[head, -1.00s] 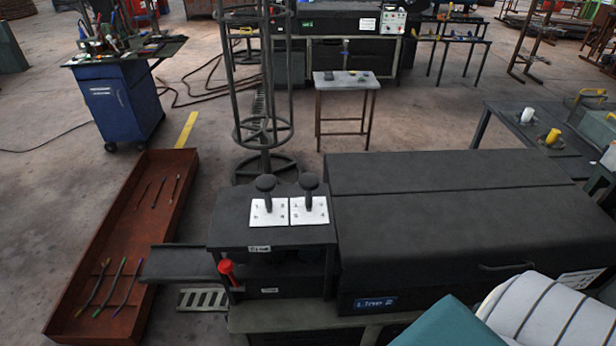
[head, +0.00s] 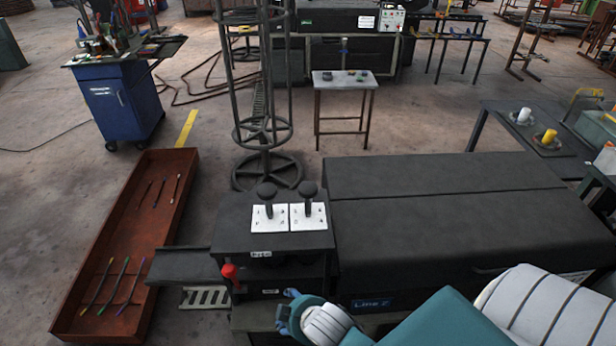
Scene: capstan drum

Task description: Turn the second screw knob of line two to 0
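Two black mushroom-shaped knobs stand upright on the machine top, the left knob (head: 267,191) and the right knob (head: 308,190). Each rises from its own white plate, the left plate (head: 262,222) and the right plate (head: 316,222). The plates carry small markings too small to read surely. A "Line 2" label (head: 373,302) is on the machine's front. My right gripper (head: 285,311), on the teal and white arm from the lower right, is in front of the machine, below and apart from both knobs. Its blue fingers look spread and empty. My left gripper is out of view.
A red handle (head: 229,273) sticks out at the machine's left front, beside a dark side shelf (head: 183,264). A long rust-red tray (head: 125,225) lies left. The wide black machine housing (head: 450,206) fills the right. Space above the knobs is clear.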

